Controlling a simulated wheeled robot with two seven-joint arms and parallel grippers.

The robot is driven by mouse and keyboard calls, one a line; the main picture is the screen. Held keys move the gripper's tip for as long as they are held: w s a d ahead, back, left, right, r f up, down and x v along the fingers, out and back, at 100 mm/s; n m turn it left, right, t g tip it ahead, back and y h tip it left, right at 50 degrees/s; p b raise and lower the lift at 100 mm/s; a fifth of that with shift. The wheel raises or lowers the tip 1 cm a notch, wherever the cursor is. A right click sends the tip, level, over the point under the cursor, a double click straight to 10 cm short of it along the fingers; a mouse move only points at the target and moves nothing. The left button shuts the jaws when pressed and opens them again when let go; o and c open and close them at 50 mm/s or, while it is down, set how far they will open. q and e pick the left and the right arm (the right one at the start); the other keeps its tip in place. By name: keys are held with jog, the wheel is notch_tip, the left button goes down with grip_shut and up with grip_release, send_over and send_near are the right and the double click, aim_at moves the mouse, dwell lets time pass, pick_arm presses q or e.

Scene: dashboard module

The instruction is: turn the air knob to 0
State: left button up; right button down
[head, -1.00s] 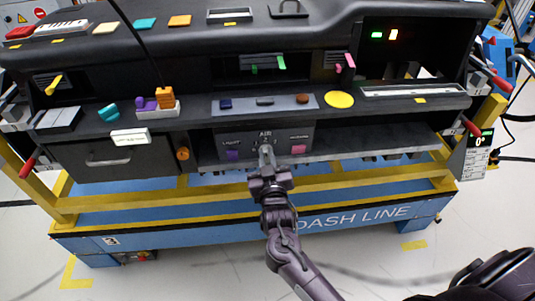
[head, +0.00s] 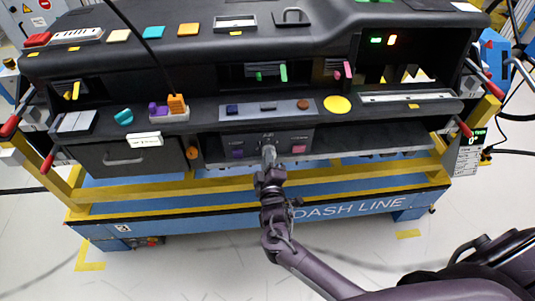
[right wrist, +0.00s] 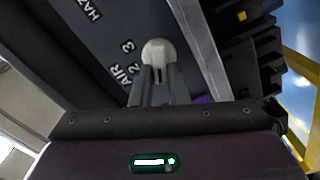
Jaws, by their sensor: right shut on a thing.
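The air knob (right wrist: 160,52) shows in the right wrist view as a pale rounded knob on a dark panel. The letters AIR and the numbers 2 and 3 are printed beside it. My right gripper (right wrist: 158,88) is shut on the knob; the fingers hide part of it. In the head view my right gripper (head: 269,158) reaches up to the control panel (head: 240,141) in the middle of the dashboard and covers the knob. The knob's pointer and the 0 mark cannot be made out. My left gripper is not in view.
A purple button (head: 238,153) and a pink button (head: 299,149) flank the knob closely. An orange knob (head: 193,153) is to the left. The dashboard shelf overhangs the panel, and the yellow frame rail (head: 350,186) runs below. A small display (head: 469,143) stands at the right.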

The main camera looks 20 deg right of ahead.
jog(key=n+p, duration=0.2)
jog(key=n, duration=0.3)
jog(key=shift+f, duration=0.2)
dwell(0.3)
jog(key=c, duration=1.4)
grip_release()
jog(key=v, duration=0.8)
jog(key=shift+b, duration=0.3)
jog(key=shift+w, duration=0.1)
